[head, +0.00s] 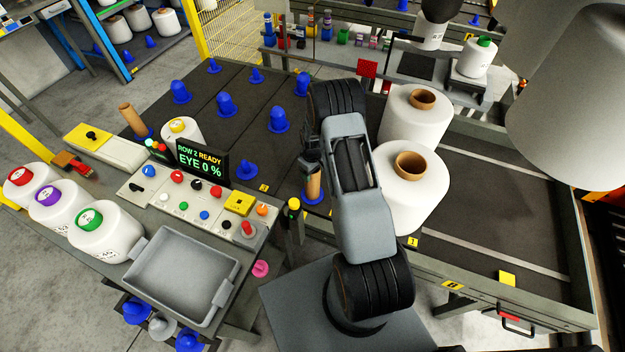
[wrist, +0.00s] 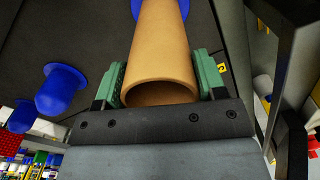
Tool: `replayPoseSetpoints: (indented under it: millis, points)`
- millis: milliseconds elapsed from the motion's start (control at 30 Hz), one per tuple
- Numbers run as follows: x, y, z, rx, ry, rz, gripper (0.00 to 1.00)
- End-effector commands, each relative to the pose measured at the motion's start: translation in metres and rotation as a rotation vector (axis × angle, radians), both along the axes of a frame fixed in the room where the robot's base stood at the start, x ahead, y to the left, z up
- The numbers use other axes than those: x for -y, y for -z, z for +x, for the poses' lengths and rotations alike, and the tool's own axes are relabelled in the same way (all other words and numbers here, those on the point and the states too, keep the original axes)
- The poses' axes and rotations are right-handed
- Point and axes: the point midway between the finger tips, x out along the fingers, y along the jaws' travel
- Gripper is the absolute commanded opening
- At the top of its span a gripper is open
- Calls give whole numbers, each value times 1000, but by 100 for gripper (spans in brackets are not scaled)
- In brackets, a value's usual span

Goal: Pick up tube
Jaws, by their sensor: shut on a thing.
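A brown cardboard tube (wrist: 160,45) stands between the green-padded fingers of my gripper (wrist: 160,85) in the wrist view, its open end toward the camera. The gripper is shut on it. In the head view the tube (head: 313,184) is upright over a blue peg base (head: 313,199), with my gripper (head: 311,160) at its upper part. The blue base also shows behind the tube in the wrist view. I cannot tell whether the tube is still seated on it. Another brown tube (head: 132,119) leans on a blue base at the far left of the dark table.
Two large white bobbins (head: 405,205) stand right of my arm. Several blue pegs (head: 278,120) cover the dark table. A control panel with a display (head: 202,162), a grey tray (head: 182,277) and capped white bobbins (head: 105,235) are on the left. A post with a yellow top (head: 294,205) stands near the gripper.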

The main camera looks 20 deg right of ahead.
Motion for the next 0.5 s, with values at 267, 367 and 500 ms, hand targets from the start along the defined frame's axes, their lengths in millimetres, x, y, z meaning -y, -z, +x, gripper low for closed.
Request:
replayPoseSetpoints:
  millis: [267, 367, 500]
  points:
    - [0, -21, 1, 5, 0, -1, 29]
    - [0, -39, 2, 6, 0, -1, 29]
    - [0, -64, 1, 5, 0, -1, 29]
